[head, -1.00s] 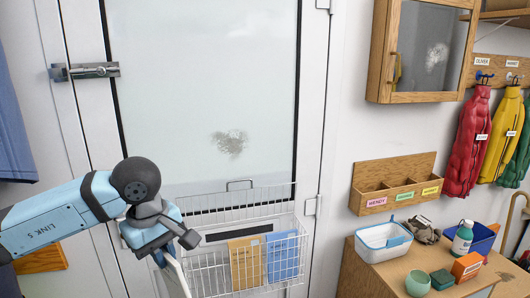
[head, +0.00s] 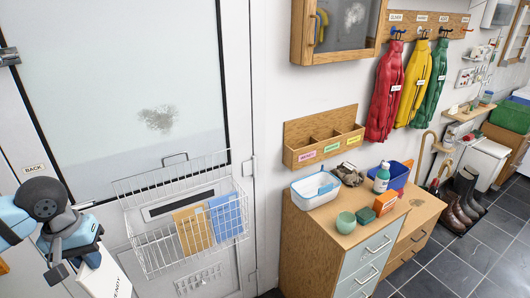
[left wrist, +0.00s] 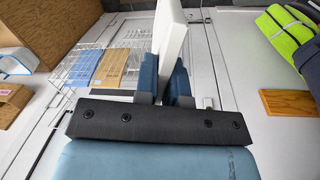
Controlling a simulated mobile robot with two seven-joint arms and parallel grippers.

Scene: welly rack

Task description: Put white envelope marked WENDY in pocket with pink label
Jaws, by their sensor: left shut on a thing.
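The white envelope (head: 108,278) hangs from my left gripper (head: 78,262) at the lower left of the head view, its dark lettering partly readable and its lower part cut off by the frame. In the left wrist view the envelope (left wrist: 170,45) stands edge-on between the two blue fingers of the gripper (left wrist: 165,82), which are shut on it. The pocket with the pink label (head: 307,156) is the left one of three in a wooden wall rack (head: 320,128), well to the right of my gripper. The pocket looks empty from here. My right gripper is not in view.
A wire basket (head: 150,245) on the door holds a tan and a blue envelope, just right of my gripper. Below the rack, a wooden cabinet (head: 318,240) carries a white-blue tub (head: 315,190), bowls, a bottle and an orange box. Coats (head: 385,95) hang to the right.

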